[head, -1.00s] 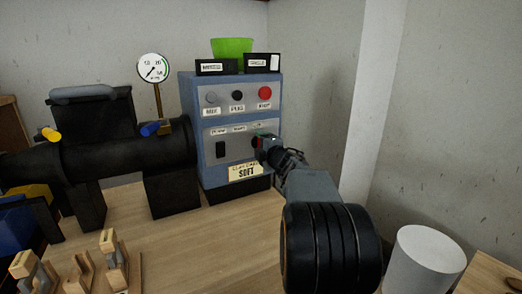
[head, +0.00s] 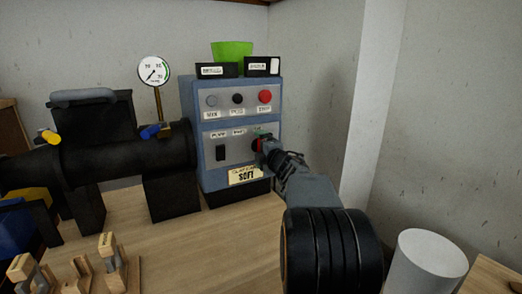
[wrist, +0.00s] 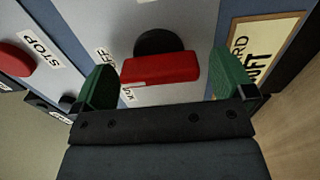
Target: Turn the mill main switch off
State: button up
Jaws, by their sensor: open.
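The mill main switch is a red bar handle (wrist: 160,68) on a round black base, low on the right of the blue control box (head: 187,120). In the wrist view it lies between the two green fingertips of my gripper (wrist: 165,80). The jaws are open, with a gap to the bar on either side. An OFF label (wrist: 103,57) is beside the black base; another label is partly hidden by the bar. In the head view my gripper (head: 264,141) is at the panel face and covers most of the switch.
A red STOP button (wrist: 14,59) sits on the upper panel. The black mill barrel (head: 125,154) stands left; a white cylinder (head: 428,265) stands right.

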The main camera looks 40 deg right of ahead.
jog(key=s+a+p, duration=0.2)
jog(key=s+p, duration=0.1)
jog(key=s, duration=1)
jog(key=shift+s, duration=0.35)
jog(key=w+a+r+m+g+h+p, duration=0.1)
jog(key=a+r+m+g+h+p, duration=0.4)
jog(key=r+m+p, duration=0.85)
jog(key=s+a+r+m+g+y+p, duration=0.1)
jog(key=s+a+g+y+p, duration=0.3)
jog(key=a+p, duration=0.5)
jog(key=s+a+r+m+g+y+p, duration=0.1)
jog(key=s+a+m+g+y+p, duration=0.1)
jog(key=s+a+g+p, duration=0.3)
jog(key=s+a+y+p, duration=0.1)
jog(key=s+a+p, duration=0.2)
jog(key=a+p, duration=0.2)
jog(key=shift+s+a+r+y+p, duration=0.2)
jog(key=shift+s+a+y+p, duration=0.1)
jog(key=shift+a+y, duration=0.15)
